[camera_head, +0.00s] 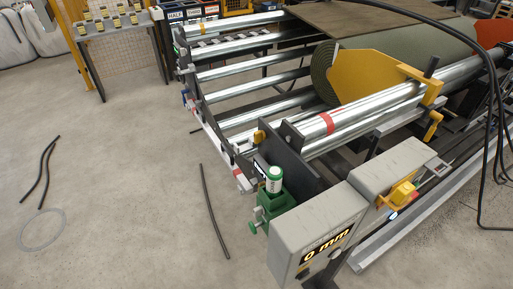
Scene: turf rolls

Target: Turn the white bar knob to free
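I cannot make out a white bar knob for certain. A grey control box (315,232) with a lit display reading "0 mm" (326,245) stands at the lower middle right. Small dark controls sit under the display, too small to tell their kind. A green fitting with a white-topped cylinder (274,181) stands just left of the box. A second grey box (392,168) behind it carries a yellow block (402,193), with a small pale and blue spot below. Neither of my grippers is in view.
A roller frame (245,91) with a green turf roll (400,62) and yellow side plate (362,76) fills the upper right. Black cables hang at the right edge. Dark rods (213,210) and a grey ring (41,229) lie on the otherwise open floor at left.

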